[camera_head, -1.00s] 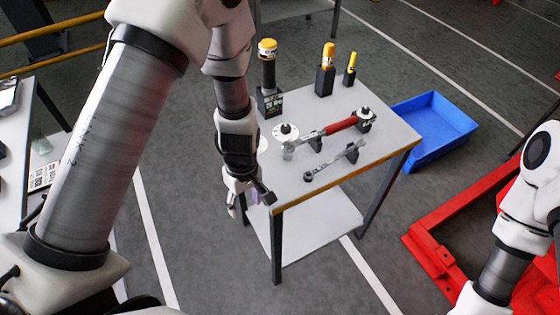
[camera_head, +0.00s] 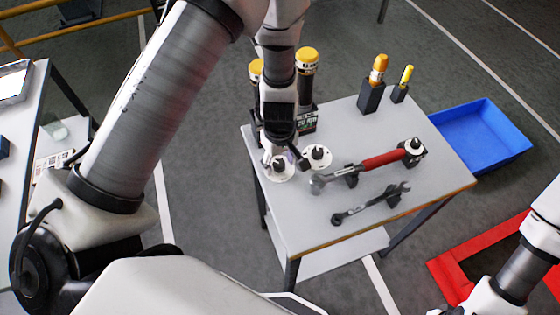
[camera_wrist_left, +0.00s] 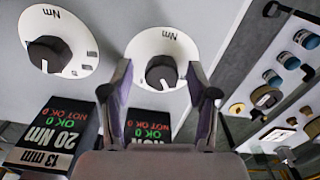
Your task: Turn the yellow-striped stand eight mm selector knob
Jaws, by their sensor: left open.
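My left gripper (camera_head: 277,158) is open over the white dial plate (camera_head: 280,175) at the table's left. In the left wrist view its fingers (camera_wrist_left: 161,80) flank a black selector knob (camera_wrist_left: 160,68) on a round dial marked Nm. I cannot tell whether they touch it. The stand behind this dial is mostly hidden by the gripper, and its size label and stripe cannot be read. A second dial knob (camera_head: 317,153) sits to the right, by the stand marked 20 Nm, 13 mm (camera_wrist_left: 50,138). Yellow-topped tools (camera_head: 306,60) rise behind the dials. My right gripper's fingers are not seen.
A red-handled torque wrench (camera_head: 382,160) and a dark spanner (camera_head: 370,205) lie right of the dials. Two yellow-topped holders (camera_head: 371,95) stand at the back. A blue bin (camera_head: 485,135) and red frame (camera_head: 455,280) are beyond the table.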

